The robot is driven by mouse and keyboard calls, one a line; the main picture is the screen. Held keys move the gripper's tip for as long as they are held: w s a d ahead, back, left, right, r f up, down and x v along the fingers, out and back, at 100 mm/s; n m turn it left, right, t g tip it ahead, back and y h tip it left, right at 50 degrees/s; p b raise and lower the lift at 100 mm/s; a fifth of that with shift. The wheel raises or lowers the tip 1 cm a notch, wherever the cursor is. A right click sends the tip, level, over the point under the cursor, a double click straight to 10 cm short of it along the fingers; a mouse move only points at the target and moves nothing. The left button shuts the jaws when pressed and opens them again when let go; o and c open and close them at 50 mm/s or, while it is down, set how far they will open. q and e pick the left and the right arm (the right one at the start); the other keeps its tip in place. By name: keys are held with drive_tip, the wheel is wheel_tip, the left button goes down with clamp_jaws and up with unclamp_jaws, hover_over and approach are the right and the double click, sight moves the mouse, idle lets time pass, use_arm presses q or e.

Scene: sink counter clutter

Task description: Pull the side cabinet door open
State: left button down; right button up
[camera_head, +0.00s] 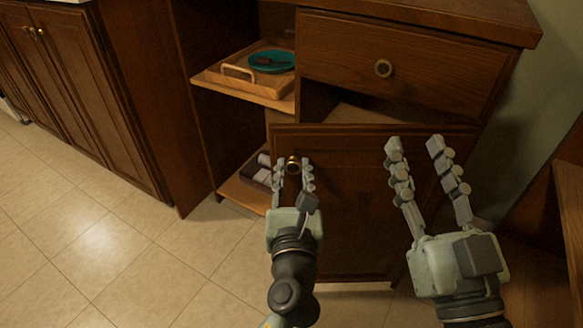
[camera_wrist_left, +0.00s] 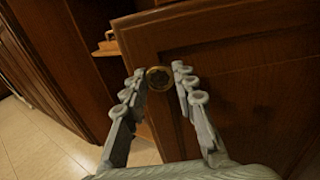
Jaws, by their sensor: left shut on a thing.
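The side cabinet door (camera_head: 350,220) is a dark wood panel with a round brass knob (camera_head: 292,163) near its upper left corner. The door stands out from the cabinet, and a gap shows above its top edge. My left gripper (camera_head: 293,165) has its fingers on both sides of the knob and is shut on it. In the left wrist view the knob (camera_wrist_left: 159,78) sits between the fingertips, with the door panel (camera_wrist_left: 240,85) behind. My right gripper (camera_head: 415,145) is open and empty in front of the right part of the door.
A drawer (camera_head: 395,65) with a round knob is above the door. Open shelves to the left hold a wooden tray (camera_head: 240,85) with a teal plate (camera_head: 272,61), and a dark box (camera_head: 262,175) lower down. Tiled floor (camera_head: 110,240) is clear at the left. A wooden piece (camera_head: 570,200) stands at the right edge.

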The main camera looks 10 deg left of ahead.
use_arm(q)
drive_tip(key=c, duration=1.2)
unclamp_jaws()
drive_tip(key=shift+v, duration=3.8)
drive_tip(key=shift+c, duration=0.3)
